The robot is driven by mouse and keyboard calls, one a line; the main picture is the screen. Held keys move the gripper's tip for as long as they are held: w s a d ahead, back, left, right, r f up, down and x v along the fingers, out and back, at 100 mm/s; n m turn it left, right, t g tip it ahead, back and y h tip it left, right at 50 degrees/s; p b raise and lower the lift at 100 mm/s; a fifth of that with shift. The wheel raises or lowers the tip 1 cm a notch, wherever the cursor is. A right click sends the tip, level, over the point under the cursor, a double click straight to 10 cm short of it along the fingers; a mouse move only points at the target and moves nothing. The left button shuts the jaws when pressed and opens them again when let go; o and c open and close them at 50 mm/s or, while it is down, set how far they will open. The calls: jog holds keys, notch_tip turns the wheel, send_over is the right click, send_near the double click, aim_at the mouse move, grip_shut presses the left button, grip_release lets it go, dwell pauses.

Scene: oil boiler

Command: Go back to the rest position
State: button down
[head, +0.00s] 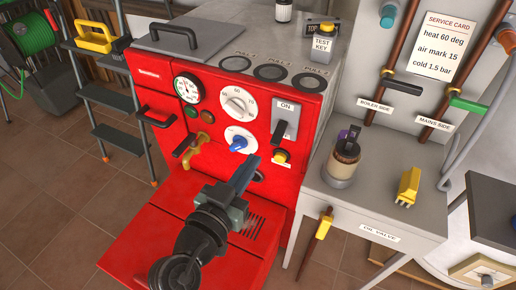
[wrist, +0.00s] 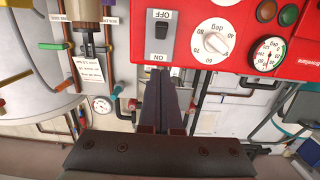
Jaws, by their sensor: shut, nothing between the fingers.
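My gripper (head: 247,168) is in front of the red boiler (head: 155,68), in the lower middle of the head view, with its fingers pointing up and away toward the panel. The fingers are together with nothing between them. They also show in the wrist view (wrist: 165,75), close below the ON/OFF switch plate (wrist: 160,48). Whether they touch anything there, I cannot tell. In the head view the switch (head: 285,120) sits above and right of the fingers. Part of the lower panel is hidden behind my gripper.
The panel carries a gauge (head: 187,88), a white dial (head: 237,103), a blue knob (head: 239,143) and a brass tap (head: 198,151). Tiled floor (head: 60,205) lies open at left.

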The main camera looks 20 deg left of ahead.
jog(key=shift+s+f, duration=0.1)
jog(key=shift+s, duration=0.25)
dwell(0.3)
jog(key=w+d+r+m+t, duration=0.1)
jog(key=w+d+r+t, duration=0.15)
jog(key=r, duration=0.65)
jog(key=w+d+r+t, duration=0.1)
jog(key=d+r, duration=0.3)
jog(key=r, duration=0.4)
jog(key=w+d+r+m+t, duration=0.1)
jog(key=d+r, duration=0.2)
jog(key=r, duration=0.6)
jog(key=s+d+r+n+t, duration=0.1)
jog(key=s+d+r+t, duration=0.1)
jog(key=s+r, duration=0.35)
jog(key=s+d+r+n+t, duration=0.1)
jog(key=s+d+r+t, duration=0.15)
jog(key=r, duration=0.55)
jog(key=s+d+r+t, duration=0.2)
jog(key=s+d+r, duration=0.1)
jog(key=r, duration=0.3)
notch_tip(320, 180, up, 22)
jog(key=a+p, duration=0.1)
jog(key=p, duration=2.1)
jog(key=shift+w+f+g+y, duration=0.15)
jog(key=shift+w+g+y, duration=0.15)
jog(key=shift+w, duration=0.15)
